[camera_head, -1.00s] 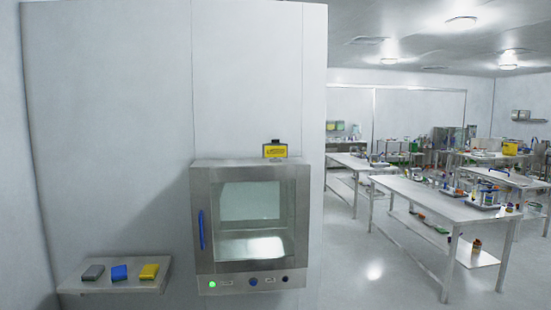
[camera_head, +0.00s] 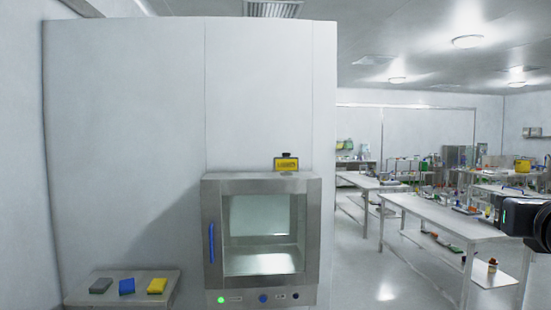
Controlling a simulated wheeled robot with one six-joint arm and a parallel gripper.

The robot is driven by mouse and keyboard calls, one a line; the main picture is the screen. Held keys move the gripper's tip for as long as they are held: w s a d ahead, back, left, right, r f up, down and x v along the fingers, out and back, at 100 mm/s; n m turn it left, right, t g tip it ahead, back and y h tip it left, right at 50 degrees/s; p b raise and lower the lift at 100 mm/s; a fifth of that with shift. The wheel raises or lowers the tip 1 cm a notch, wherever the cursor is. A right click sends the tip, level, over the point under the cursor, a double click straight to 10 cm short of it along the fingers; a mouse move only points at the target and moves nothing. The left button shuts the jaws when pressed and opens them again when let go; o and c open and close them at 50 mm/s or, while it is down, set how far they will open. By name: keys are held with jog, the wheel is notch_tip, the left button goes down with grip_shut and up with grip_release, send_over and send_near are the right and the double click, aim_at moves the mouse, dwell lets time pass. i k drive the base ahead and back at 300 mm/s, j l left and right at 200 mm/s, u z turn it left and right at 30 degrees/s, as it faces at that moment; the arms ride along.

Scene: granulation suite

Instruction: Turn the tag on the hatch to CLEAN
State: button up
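The hatch (camera_head: 213,190) is a steel box with a glass door, set against a pale wall panel. It has a blue vertical handle at its left side, and its door is closed. A yellow tag (camera_head: 287,164) with a dark top stands on the hatch's upper edge, right of its middle. Dark lettering shows on the tag, but it is too small to read. A black part of my arm (camera_head: 525,218) shows at the right edge. Its fingertips are not visible, and it is far from the tag.
A green lamp (camera_head: 221,300) glows below the hatch door, beside a blue button (camera_head: 263,298). A small shelf (camera_head: 80,297) at lower left holds grey, blue and yellow blocks. Steel tables (camera_head: 440,217) with labware stand at right. Floor is open between hatch and tables.

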aim_at(286, 164)
jog(key=i+j, duration=0.35)
jog(key=i, duration=0.2)
jog(key=i+j, duration=0.3)
jog(key=i, duration=0.25)
jog(key=i+j, duration=0.35)
jog(key=i, duration=0.2)
jog(key=i+j, duration=0.35)
jog(key=i, duration=0.2)
jog(key=i+j, duration=0.35)
jog(key=i, duration=0.2)
